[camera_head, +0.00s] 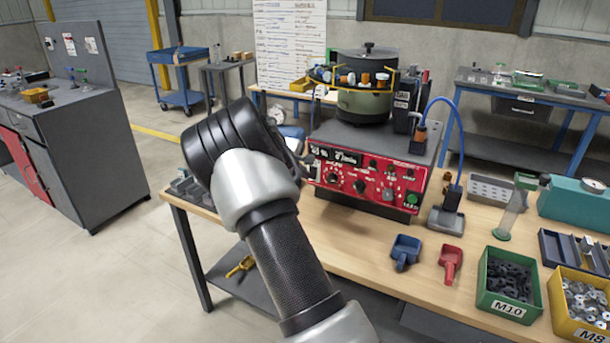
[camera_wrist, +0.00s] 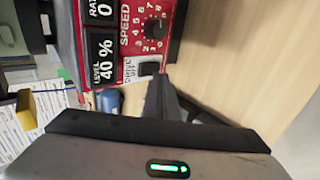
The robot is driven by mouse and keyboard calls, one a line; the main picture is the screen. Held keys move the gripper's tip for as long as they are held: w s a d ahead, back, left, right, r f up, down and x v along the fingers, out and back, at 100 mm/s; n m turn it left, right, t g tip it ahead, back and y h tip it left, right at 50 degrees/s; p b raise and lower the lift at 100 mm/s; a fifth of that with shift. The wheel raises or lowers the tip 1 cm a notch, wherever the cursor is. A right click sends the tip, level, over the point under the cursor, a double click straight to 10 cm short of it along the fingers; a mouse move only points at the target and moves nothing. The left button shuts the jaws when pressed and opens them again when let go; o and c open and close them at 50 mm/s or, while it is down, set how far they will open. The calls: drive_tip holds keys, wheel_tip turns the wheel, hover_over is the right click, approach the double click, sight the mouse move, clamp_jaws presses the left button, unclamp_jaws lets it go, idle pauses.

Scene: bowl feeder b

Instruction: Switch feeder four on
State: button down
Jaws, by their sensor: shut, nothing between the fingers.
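The feeder's red control box (camera_head: 365,180) stands on the wooden bench, with a green-grey bowl (camera_head: 364,104) on top. The wrist view shows its panel (camera_wrist: 178,12) turned sideways, with a SPEED dial (camera_wrist: 156,27), a display reading LEVEL 40 % (camera_wrist: 104,62) and one reading RATE 0 (camera_wrist: 101,10). A black switch (camera_wrist: 149,69) sits beside a white label that seems to read DRIVE. My gripper (camera_wrist: 160,82) is shut and empty, its tips close to this switch; I cannot tell whether they touch. The switch's position is unclear.
A blue scoop (camera_head: 405,251), a red scoop (camera_head: 450,263), a green M10 bin (camera_head: 508,287) and a yellow M8 bin (camera_head: 580,308) stand on the bench's right. A blue cable (camera_head: 440,100) arches right of the feeder. Bench wood before the box is clear.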

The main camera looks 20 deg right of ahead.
drive_tip(key=v, duration=1)
drive_tip(key=shift+s+a+p, duration=0.25)
drive_tip(key=shift+a+p, duration=0.1)
drive_tip(key=shift+p, duration=0.1)
